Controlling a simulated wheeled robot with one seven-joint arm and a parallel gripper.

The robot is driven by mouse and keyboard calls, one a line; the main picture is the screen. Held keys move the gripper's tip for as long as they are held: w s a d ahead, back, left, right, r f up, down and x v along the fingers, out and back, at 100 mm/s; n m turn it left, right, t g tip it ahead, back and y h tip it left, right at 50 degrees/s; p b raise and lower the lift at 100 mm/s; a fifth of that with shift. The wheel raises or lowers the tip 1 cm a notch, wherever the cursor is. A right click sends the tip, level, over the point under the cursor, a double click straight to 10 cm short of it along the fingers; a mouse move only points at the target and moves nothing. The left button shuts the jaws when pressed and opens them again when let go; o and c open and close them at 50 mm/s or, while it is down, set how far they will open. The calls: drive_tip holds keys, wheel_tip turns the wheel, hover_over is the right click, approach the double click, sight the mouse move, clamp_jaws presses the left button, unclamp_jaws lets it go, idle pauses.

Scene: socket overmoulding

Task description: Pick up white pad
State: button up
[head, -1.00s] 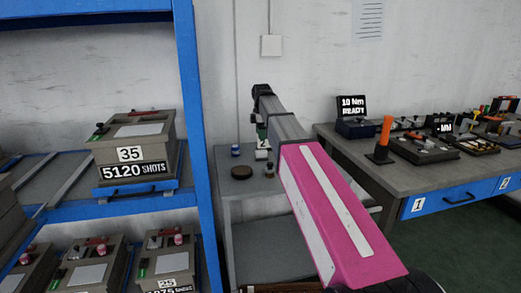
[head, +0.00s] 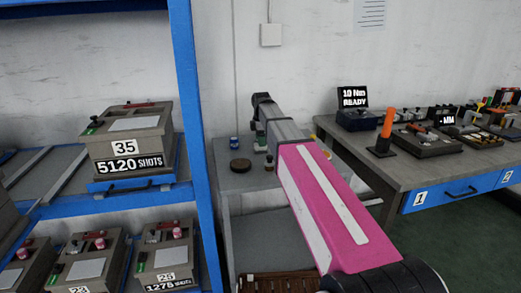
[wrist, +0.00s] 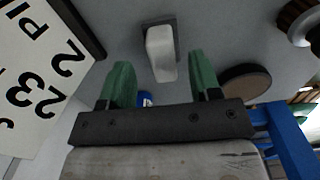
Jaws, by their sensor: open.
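The white pad (wrist: 160,48) shows in the wrist view as a pale rounded block on a dark square base, on the grey surface. My gripper (wrist: 160,68) has two green fingers spread apart with nothing between them that I can see held. The pad appears in the gap between the fingers, just past their tips; contact is not visible. In the head view, my arm hides most of the gripper and I cannot make out the pad.
A brown round disc (head: 240,165) and a blue can (head: 234,144) stand on the small grey table (head: 265,185). The disc is close to one finger in the wrist view (wrist: 246,82). A blue-framed shelf (head: 186,90) stands left, a workbench (head: 405,178) right.

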wheel_tip(320, 180, down, 3)
drive_tip(key=shift+s+f, duration=0.1)
drive_tip(key=c, duration=1)
drive_tip(key=shift+r, duration=0.45)
wheel_tip(320, 180, up, 3)
drive_tip(key=shift+r, duration=0.2)
drive_tip(key=s+a+r, duration=0.2)
drive_tip(key=a, duration=0.1)
drive_tip(key=s+a+r, duration=0.2)
drive_tip(key=a, duration=0.1)
drive_tip(key=s+a+r, duration=0.1)
drive_tip(key=a+r, duration=0.1)
drive_tip(key=a, duration=0.2)
drive_tip(key=shift+s+r, duration=0.35)
drive_tip(key=shift+s, duration=0.05)
